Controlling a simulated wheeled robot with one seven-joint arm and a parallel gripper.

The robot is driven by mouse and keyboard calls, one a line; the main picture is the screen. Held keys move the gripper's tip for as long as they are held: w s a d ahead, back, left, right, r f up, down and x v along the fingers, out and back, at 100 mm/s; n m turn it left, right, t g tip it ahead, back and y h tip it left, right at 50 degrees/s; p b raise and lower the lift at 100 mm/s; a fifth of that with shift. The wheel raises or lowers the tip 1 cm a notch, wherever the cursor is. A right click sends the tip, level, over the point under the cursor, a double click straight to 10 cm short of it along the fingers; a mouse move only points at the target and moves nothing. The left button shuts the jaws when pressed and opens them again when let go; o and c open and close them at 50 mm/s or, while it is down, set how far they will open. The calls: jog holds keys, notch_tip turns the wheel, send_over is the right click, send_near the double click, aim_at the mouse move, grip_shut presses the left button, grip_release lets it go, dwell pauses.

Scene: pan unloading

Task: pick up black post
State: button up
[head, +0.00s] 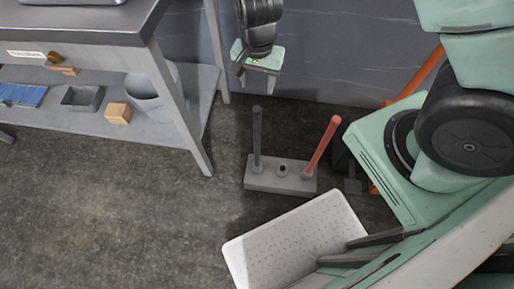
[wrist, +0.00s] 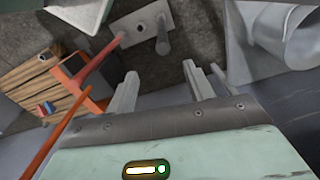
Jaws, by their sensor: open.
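The black post (head: 257,138) stands upright at the left end of a grey base block (head: 270,185) on the floor. A red post (head: 322,145) leans to the right from the block's other end, and an empty-looking hole lies between them. My gripper (head: 255,77) is open and empty, above and apart from the black post. In the wrist view my gripper (wrist: 160,82) has its fingers spread, with the dark post (wrist: 162,38) and base block (wrist: 125,24) beyond them. The red post (wrist: 98,62) is to the left there.
A white tray (head: 240,252) lies in front of the block. A grey table (head: 80,38) stands left, its lower shelf holding a bucket (head: 146,98), a dark bin (head: 82,98) and a wooden block (head: 118,114). A wall is behind. An orange bar (head: 420,75) is at the right.

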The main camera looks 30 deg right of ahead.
aim_at(257, 117)
jog(key=f, duration=0.3)
jog(key=f+b, duration=0.1)
jog(key=f, duration=0.3)
jog(key=f+b, duration=0.1)
jog(key=f, duration=0.3)
jog(key=shift+w+d, duration=0.25)
jog(key=shift+d, duration=0.05)
jog(key=shift+w+a+f+b, duration=0.1)
jog(key=shift+f+b, duration=0.1)
jog(key=shift+f, duration=1.4)
jog(key=shift+w+a+f+b, duration=0.1)
jog(key=shift+f+b, duration=0.05)
jog(key=shift+f, duration=1.4)
jog(key=c, duration=1.1)
